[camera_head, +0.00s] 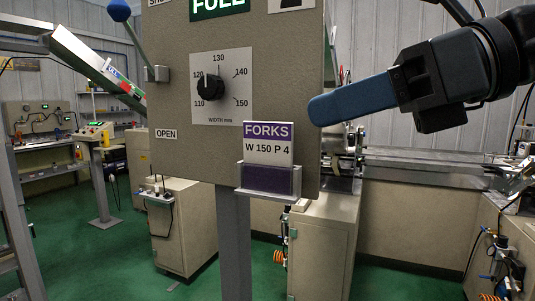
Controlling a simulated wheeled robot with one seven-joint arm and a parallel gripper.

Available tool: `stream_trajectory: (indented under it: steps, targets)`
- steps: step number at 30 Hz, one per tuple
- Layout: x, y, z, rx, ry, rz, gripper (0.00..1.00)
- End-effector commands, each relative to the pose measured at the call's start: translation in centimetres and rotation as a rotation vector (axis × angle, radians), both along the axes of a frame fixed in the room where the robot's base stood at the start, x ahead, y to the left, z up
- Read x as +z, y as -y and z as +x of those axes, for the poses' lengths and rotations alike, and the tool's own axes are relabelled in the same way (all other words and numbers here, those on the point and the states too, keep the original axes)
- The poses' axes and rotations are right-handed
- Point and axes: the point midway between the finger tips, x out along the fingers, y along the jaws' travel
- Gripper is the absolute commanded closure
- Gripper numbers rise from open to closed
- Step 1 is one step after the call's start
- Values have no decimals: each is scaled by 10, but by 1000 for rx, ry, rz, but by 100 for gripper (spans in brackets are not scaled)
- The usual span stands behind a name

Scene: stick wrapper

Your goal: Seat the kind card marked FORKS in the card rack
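The FORKS card (268,143) is white with a purple header and the line "W 150 P 4". It stands upright at the card rack (268,196), a small grey holder low on the right of the beige panel. A dark purple area shows below the white part, inside the rack. The card's bottom edge is hidden, so I cannot tell how deep it sits. My gripper (320,107) is to the right of the card and a little higher, apart from it. Its blue fingers point left and are seen side-on, overlapping, so the gap between them is hidden. No card shows in them.
The beige panel (180,110) carries a black width dial (209,87), scaled 110 to 150, and an OPEN label. A blue-knobbed lever (119,11) stands at its upper left. A grey post (234,240) is below the panel. Machines and a bench stand behind; green floor is open at left.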

Motion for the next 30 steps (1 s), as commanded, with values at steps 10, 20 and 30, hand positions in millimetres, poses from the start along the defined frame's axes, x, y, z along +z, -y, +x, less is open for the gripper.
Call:
stream_trajectory:
  steps: [10, 20, 30]
  targets:
    - [-1, -10, 14, -41, 37, -72, 62]
    - [-12, -45, 28, -38, 34, -70, 62]
    - [-23, -63, 35, -41, 39, -70, 62]
